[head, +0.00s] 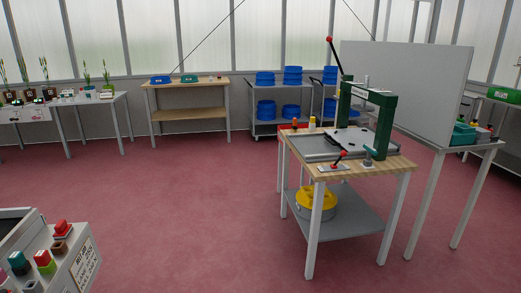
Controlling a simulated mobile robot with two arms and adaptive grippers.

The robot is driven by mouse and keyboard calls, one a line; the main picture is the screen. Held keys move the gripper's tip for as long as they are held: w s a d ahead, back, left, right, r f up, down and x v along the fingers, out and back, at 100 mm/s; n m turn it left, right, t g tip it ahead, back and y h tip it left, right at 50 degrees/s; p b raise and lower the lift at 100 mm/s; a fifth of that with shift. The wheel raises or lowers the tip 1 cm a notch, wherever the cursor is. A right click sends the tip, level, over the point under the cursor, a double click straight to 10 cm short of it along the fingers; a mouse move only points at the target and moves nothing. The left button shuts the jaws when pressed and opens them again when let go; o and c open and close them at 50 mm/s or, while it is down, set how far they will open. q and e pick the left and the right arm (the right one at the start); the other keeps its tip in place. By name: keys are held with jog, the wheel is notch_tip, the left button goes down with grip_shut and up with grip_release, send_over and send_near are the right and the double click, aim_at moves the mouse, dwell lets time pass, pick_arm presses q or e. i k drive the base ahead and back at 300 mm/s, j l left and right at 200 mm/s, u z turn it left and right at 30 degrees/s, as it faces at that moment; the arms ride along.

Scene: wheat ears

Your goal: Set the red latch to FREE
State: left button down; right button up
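A small lever with a red knob (342,154) stands on a grey plate at the front edge of the wooden-topped table (382,168), right of centre. It looks like the red latch, tilted up to the right. Its markings are too small to read, so I cannot tell its setting. A green press frame (370,105) stands on the same table behind it. A long dark lever with a red knob (330,40) rises from the press's left side. Neither of my grippers is in view.
A grey box with coloured blocks (50,255) stands at lower left. A white table with potted plants (85,97), a wooden bench (190,84) and carts with blue bowls (283,106) line the back. A side table (470,143) is at right. Red floor (190,210) is clear between.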

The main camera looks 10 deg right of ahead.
aim_at(344, 153)
jog(key=i+l+z, duration=0.35)
jog(key=i, duration=0.5)
jog(key=i+j+z, duration=0.1)
jog(key=i+z, duration=0.25)
jog(key=i, duration=0.5)
jog(key=i+l+u, duration=0.1)
jog(key=i+l, duration=0.4)
jog(key=i+l+u, duration=0.1)
jog(key=i+l, duration=0.4)
jog(key=l, duration=0.2)
